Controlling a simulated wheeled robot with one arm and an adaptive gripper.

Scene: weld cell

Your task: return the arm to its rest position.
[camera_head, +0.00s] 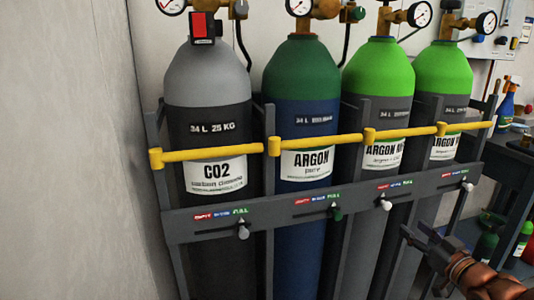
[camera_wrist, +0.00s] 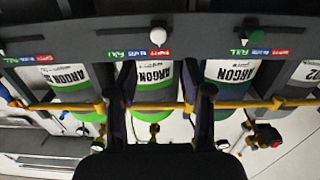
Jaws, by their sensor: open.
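My gripper (camera_head: 424,242) is at the lower right of the head view, in front of the lower right part of the cylinder rack (camera_head: 345,209). Its dark fingers are spread and nothing shows between them. In the wrist view my gripper (camera_wrist: 160,100) appears as two dark fingers apart, over a dark base at the bottom edge. Argon cylinders show beyond and between them, with no clear contact. Part of my copper-coloured arm shows at the lower right corner of the head view.
The rack holds a grey-topped CO2 cylinder (camera_head: 205,120), a dark-green-topped argon cylinder (camera_head: 304,110) and two bright-green-topped cylinders. Yellow bars (camera_head: 320,142) cross them. A grey wall (camera_head: 70,150) stands at left. A dark shelf (camera_head: 512,165) with bottles is at right.

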